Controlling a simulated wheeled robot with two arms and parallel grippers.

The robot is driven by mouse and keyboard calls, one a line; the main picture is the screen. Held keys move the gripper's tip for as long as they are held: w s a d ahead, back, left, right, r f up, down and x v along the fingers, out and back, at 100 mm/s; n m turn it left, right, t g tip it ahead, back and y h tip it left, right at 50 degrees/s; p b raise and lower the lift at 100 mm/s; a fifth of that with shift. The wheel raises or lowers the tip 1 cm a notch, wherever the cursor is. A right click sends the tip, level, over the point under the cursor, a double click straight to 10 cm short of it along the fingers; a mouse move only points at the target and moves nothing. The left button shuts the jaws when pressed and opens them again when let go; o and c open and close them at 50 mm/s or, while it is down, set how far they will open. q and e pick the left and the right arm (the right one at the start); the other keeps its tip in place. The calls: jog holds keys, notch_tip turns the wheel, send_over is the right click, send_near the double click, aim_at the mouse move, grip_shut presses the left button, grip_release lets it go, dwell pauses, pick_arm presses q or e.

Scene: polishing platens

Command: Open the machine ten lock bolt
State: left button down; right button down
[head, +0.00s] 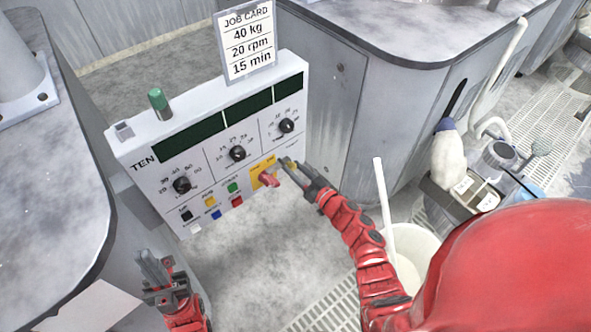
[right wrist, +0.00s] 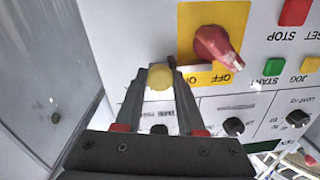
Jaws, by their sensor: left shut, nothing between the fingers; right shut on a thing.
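The machine TEN control panel (head: 150,150) is a white box tilted in the head view, with dials, coloured buttons and a red rotary switch (head: 268,179) on a yellow plate. A round yellow knob (right wrist: 160,77), which I take for the lock bolt, sits on the panel beside that plate. My right gripper (head: 289,164) is at the panel's lower right, its fingers shut on the yellow knob. In the right wrist view the knob lies between the fingertips; its shaft is hidden. My left gripper (head: 153,268) is shut and empty, below and apart from the panel's lower left.
A job card (head: 246,40) reading 40 kg, 20 rpm, 15 min stands at the panel's top. A green lamp (head: 158,103) stands on the top left. A white bucket (head: 418,246) stands right of my right forearm. Grey machine bodies flank the panel; the floor below it is clear.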

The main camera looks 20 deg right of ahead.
dwell(0.8)
jog(key=shift+w+d, duration=0.25)
jog(key=shift+d, duration=0.25)
jog(key=d, duration=0.1)
jog(key=w+d, duration=0.1)
jog(key=d, duration=0.1)
jog(key=shift+r, duration=0.1)
jog(key=c, duration=0.5)
grip_release()
jog(key=shift+d, duration=0.15)
